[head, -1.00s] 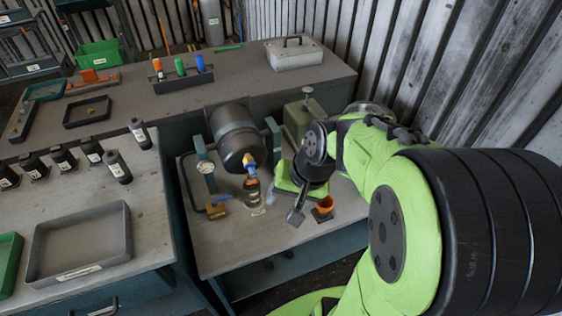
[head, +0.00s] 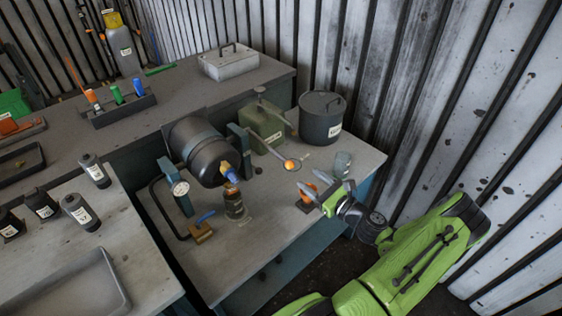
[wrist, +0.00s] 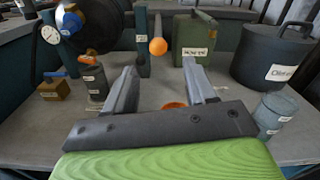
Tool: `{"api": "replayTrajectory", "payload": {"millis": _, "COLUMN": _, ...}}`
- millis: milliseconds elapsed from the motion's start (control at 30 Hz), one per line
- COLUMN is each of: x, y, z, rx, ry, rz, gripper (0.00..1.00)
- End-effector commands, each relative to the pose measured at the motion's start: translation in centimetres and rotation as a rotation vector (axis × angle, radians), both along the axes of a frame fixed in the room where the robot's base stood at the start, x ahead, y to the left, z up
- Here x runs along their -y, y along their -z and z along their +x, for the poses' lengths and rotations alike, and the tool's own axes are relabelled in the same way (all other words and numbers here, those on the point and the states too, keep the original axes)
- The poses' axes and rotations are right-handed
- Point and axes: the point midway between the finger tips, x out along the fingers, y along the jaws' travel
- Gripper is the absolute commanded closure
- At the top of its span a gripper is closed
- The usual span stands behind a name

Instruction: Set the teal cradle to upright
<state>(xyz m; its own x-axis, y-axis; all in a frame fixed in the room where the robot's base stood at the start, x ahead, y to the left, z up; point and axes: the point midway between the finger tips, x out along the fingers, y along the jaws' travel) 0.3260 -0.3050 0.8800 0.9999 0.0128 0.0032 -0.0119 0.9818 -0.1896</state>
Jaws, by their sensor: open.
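The dark drum (head: 195,150) sits between two teal posts, the right one (head: 238,143) and the left one (head: 181,190) with a gauge. It is tilted, its blue and yellow nozzle (head: 229,172) low at the front. A lever with an orange knob (head: 292,165) sticks out from the right post. My gripper (head: 312,181) is open and empty on the lever's right side. In the wrist view the orange knob (wrist: 158,46) shows between and beyond the fingertips (wrist: 160,70), apparently not touched. The cradle under the drum is mostly hidden.
A green can (head: 262,128) and a lidded dark pot (head: 321,117) stand behind the lever. A dark jar (head: 235,204) stands under the nozzle.

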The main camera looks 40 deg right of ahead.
Motion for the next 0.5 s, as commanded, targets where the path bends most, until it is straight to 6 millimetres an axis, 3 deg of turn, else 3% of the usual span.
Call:
{"api": "replayTrajectory", "payload": {"millis": 300, "x": -0.4, "y": 0.1, "z": 8.2, "rx": 0.001, "ry": -0.007, "rz": -0.005, "gripper": 0.44}}
{"api": "replayTrajectory", "payload": {"millis": 500, "x": -0.4, "y": 0.1, "z": 11.9, "rx": 0.000, "ry": -0.006, "rz": -0.005, "gripper": 0.44}}
